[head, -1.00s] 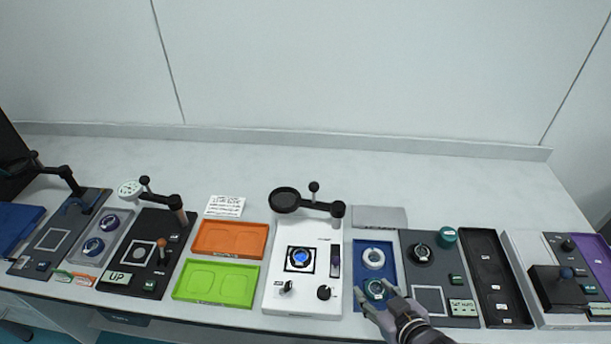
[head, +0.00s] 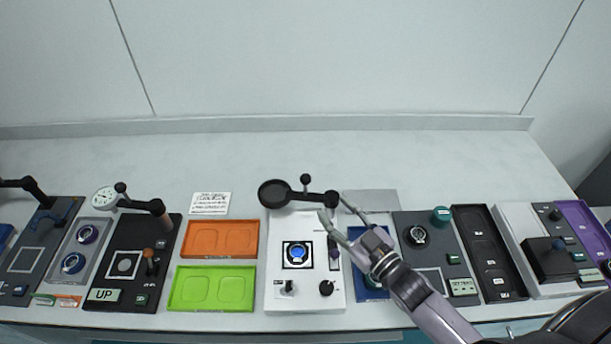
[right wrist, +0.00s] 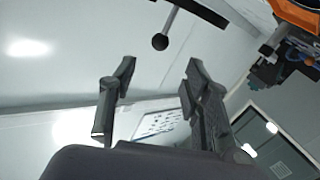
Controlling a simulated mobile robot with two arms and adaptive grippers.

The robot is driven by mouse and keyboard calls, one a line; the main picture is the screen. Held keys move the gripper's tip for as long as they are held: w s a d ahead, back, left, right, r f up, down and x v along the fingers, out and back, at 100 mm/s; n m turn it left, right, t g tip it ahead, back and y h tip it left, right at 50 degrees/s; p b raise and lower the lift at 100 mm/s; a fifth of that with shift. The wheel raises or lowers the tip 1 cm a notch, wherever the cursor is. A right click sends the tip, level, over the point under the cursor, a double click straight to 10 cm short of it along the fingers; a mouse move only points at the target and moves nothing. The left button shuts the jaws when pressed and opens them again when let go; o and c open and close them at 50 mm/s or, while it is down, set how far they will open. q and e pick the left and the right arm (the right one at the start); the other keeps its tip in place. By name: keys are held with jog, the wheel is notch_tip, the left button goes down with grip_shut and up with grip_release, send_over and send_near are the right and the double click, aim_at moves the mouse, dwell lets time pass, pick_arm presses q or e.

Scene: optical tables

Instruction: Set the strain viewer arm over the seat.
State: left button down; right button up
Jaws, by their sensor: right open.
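The strain viewer (head: 277,295) is a white unit with a seat (head: 298,254), a blue-lit round in a black square frame. Its black viewer arm (head: 312,196) crosses the back of the unit, from a pivot at right to a round dark lens (head: 274,193) at left. A ball knob (head: 305,179) stands up from the arm. The lens is behind and left of the seat, which is uncovered. My right gripper (head: 333,207) is open and empty, its fingertips near the pivot end. In the right wrist view the knob (right wrist: 160,41) shows beyond the open fingers. My left gripper is out of view.
Orange (head: 220,254) and green (head: 186,306) trays lie left of the viewer. A black unit (head: 122,232) with its own gauge arm stands further left. A blue tray (head: 385,219), partly hidden by my right arm, and a dark unit (head: 400,228) are at right.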

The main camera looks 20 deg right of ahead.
aim_at(309, 180)
jog(key=p+x, duration=0.2)
jog(key=x, duration=0.9)
jog(key=shift+w, duration=0.2)
jog(key=shift+w+a+f, duration=0.1)
jog(key=shift+w+a, duration=0.15)
jog(key=shift+w, duration=0.3)
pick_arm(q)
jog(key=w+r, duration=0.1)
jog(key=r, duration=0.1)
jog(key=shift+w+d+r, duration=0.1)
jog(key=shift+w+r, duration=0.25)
pick_arm(e)
jog(key=shift+w, duration=0.1)
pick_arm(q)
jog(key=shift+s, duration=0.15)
pick_arm(e)
grip_shut()
